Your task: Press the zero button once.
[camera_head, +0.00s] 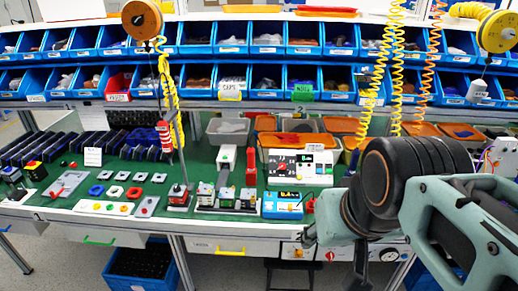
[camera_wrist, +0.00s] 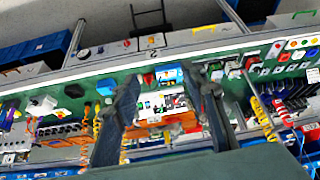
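A white instrument box (camera_head: 318,180) with a round red dial, a dark display and small buttons stands on the green bench, right of centre. It also shows between my fingers in the wrist view (camera_wrist: 172,102). A blue meter (camera_head: 283,208) with a lit display stands in front of it, near the bench's front edge; it shows in the wrist view too (camera_wrist: 167,77). The buttons are too small to read, so I cannot tell which is the zero button. My gripper (camera_wrist: 163,80) is open and empty. In the head view my arm reaches in from the right, with its end near the front edge.
Small fixtures (camera_head: 228,196) stand left of the blue meter. A button panel (camera_head: 104,207) lies farther left. A screwdriver hangs on a yellow cord (camera_head: 172,100); coiled hoses (camera_head: 395,70) hang at right. Blue bins (camera_head: 230,40) fill the back shelves.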

